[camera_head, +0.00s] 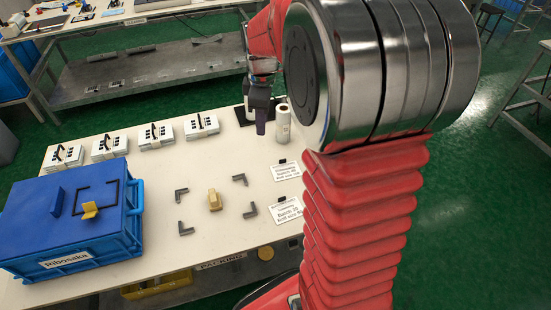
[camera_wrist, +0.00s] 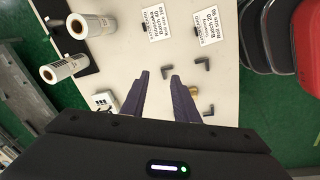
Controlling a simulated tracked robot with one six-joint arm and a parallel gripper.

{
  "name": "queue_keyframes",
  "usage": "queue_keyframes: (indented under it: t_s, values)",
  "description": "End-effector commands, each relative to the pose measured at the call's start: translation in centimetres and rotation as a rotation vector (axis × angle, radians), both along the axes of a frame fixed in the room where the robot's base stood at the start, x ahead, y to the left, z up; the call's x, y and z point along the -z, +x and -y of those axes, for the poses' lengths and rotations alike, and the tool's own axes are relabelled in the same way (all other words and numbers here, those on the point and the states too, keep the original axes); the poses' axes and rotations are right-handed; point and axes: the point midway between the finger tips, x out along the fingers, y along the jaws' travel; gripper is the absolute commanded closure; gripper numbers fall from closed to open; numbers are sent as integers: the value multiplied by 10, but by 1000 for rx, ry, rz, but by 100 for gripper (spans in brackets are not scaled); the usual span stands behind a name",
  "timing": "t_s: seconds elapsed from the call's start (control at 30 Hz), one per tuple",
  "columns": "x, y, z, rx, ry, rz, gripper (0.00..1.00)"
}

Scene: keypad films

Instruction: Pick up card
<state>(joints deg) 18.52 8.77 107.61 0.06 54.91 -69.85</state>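Two white cards with printed text lie on the pale table, each with a small black piece at its edge. In the head view one card (camera_head: 285,171) is farther back and the other card (camera_head: 287,209) is nearer. The wrist view shows one card (camera_wrist: 155,22) at the top middle and the other card (camera_wrist: 207,26) to its right. My gripper (camera_head: 261,128) hangs near the table's far right part, behind the cards. In the wrist view my gripper (camera_wrist: 159,75) has its two purple fingers apart, with nothing between them. Both cards are beyond the fingertips, untouched.
A white roll (camera_head: 283,122) stands beside my gripper; the wrist view shows two rolls, including one at left (camera_wrist: 60,69). Dark corner brackets (camera_head: 239,180) surround a yellow block (camera_head: 214,200). A blue crate (camera_head: 70,225) occupies the left. Several white boxes (camera_head: 155,136) line the back.

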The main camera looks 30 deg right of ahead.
Motion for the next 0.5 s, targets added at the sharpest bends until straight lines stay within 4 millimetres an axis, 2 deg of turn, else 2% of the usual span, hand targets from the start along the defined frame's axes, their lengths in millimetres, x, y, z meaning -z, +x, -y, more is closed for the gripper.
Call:
queue_keyframes:
  t_s: [0.2, 0.5]
  values:
    - [36, 22, 35, -126, -3, -58, 73]
    - [91, 42, 83, -305, 8, -124, 73]
